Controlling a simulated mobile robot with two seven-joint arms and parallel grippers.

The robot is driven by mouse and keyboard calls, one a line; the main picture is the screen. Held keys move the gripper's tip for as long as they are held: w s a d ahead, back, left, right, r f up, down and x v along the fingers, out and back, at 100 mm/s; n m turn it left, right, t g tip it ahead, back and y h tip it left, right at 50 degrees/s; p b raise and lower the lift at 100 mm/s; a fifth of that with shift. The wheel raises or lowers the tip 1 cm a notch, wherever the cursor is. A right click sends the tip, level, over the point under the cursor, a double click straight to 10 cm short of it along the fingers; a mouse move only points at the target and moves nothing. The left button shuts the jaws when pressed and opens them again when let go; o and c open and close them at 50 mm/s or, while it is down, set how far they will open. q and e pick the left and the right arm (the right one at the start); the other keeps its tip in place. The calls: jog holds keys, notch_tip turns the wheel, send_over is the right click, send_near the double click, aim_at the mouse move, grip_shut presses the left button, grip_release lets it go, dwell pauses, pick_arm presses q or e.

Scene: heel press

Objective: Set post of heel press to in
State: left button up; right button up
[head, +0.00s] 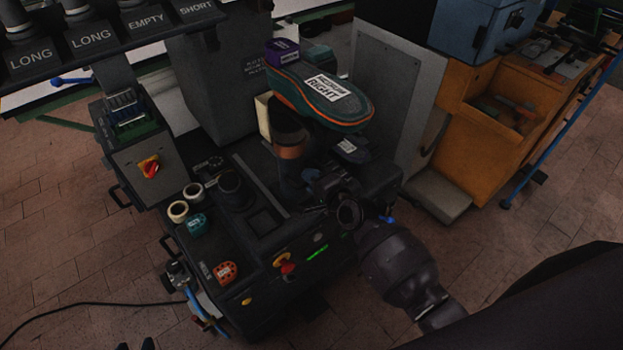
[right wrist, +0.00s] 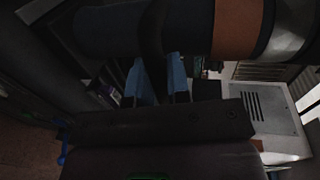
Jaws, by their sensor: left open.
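The heel press (head: 262,262) stands in the middle of the head view. Its dark upright post (head: 291,178) has a copper-coloured band and rises under a green and orange shoe form labelled RIGHT. In the right wrist view the post (right wrist: 130,30) lies across the top, its copper band to the right. My right gripper (head: 312,197) is low at the post in the head view.
Cream rings (head: 178,211), a teal part (head: 195,224) and an orange part (head: 225,271) sit on the press's left side. A red knob (head: 287,268) is on its front. A labelled rack (head: 110,38) overhangs the upper left. An orange bench (head: 497,110) stands right.

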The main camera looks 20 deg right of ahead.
grip_shut()
pick_arm(q)
jog(key=shift+s, duration=0.15)
pick_arm(e)
jog(key=shift+w, duration=0.1)
jog(key=shift+w+a+r, duration=0.1)
jog(key=shift+w+a, duration=0.05)
jog(key=shift+w, duration=0.1)
pick_arm(q)
notch_tip(320, 180, down, 4)
jog(key=b, duration=0.4)
jog(key=shift+s+d+f, duration=0.15)
jog(key=shift+f, duration=0.1)
pick_arm(e)
jog(key=r+x, duration=0.3)
jog(key=x, duration=1.3)
jog(key=shift+w+r, duration=0.3)
jog(key=shift+w, duration=0.1)
pick_arm(q)
jog(key=shift+s+f, duration=0.1)
pick_arm(e)
jog(key=shift+a, duration=0.1)
